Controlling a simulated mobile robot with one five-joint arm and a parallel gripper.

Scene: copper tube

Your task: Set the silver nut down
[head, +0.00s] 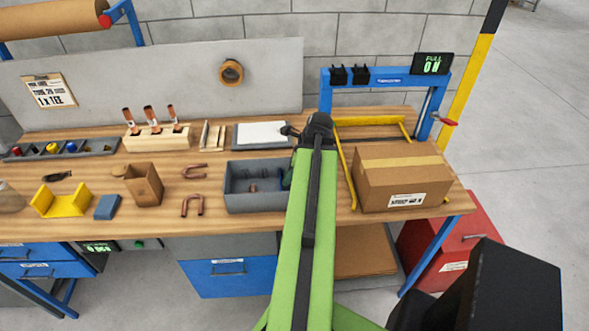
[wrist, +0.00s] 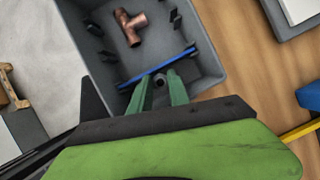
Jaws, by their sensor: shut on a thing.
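My gripper (wrist: 160,92) shows in the wrist view with two green fingers pointing into a grey bin (wrist: 215,62). The fingers are shut on the silver nut (wrist: 160,79), a small dark grey ring between the tips. The nut is beside a thin blue divider (wrist: 150,70) inside the bin; I cannot tell whether it touches the divider or the floor. In the head view, my gripper (head: 288,178) is mostly hidden behind my green arm, at the right end of the grey bin (head: 262,203). The nut is hidden there.
A copper tee (wrist: 130,28) lies in the bin beyond the divider, with small dark pieces around it. A cardboard box (head: 402,185) stands to the right. Bent copper tubes (head: 192,203) and a brown container (head: 144,184) are to the left. A white pad (head: 262,134) lies behind.

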